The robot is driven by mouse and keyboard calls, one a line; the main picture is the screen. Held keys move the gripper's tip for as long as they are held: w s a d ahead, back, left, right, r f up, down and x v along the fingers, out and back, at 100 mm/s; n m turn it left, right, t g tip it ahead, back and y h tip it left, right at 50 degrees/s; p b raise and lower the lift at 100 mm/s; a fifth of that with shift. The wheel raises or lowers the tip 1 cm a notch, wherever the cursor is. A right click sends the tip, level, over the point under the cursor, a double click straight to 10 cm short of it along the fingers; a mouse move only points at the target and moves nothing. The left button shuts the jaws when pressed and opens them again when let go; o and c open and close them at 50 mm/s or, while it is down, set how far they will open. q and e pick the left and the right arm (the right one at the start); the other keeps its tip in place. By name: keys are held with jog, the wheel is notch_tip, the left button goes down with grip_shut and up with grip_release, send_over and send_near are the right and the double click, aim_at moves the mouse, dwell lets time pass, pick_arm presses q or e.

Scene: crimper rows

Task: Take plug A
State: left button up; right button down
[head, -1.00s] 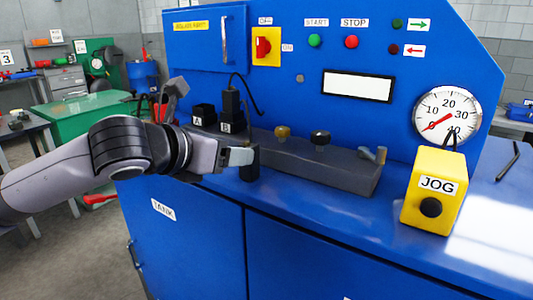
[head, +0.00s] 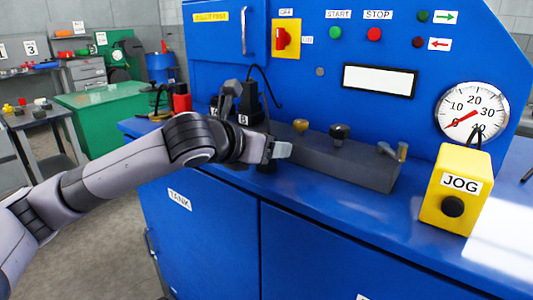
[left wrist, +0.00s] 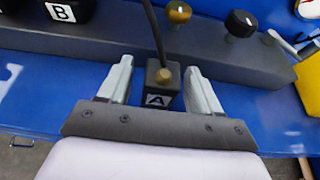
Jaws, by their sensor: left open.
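Plug A (left wrist: 158,98) is a dark block with an "A" label, a brass-coloured top and a black cable. In the left wrist view it stands between the two fingers of my left gripper (left wrist: 160,72), which is open, with a gap on each side. In the head view the left gripper (head: 277,150) is at the front of the grey bar on the blue bench, and its fingers and wrist mostly hide plug A. My right gripper is not in view.
A black plug B (head: 246,103) with a cable stands behind my wrist. The grey bar (head: 340,165) carries a brass knob (head: 301,126), a black knob (head: 339,132) and a lever. A yellow JOG box (head: 454,190) stands at right. A red cylinder (head: 181,98) stands at left.

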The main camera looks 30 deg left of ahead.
pick_arm(q)
jog(key=c, duration=1.1)
jog(key=shift+r, duration=0.1)
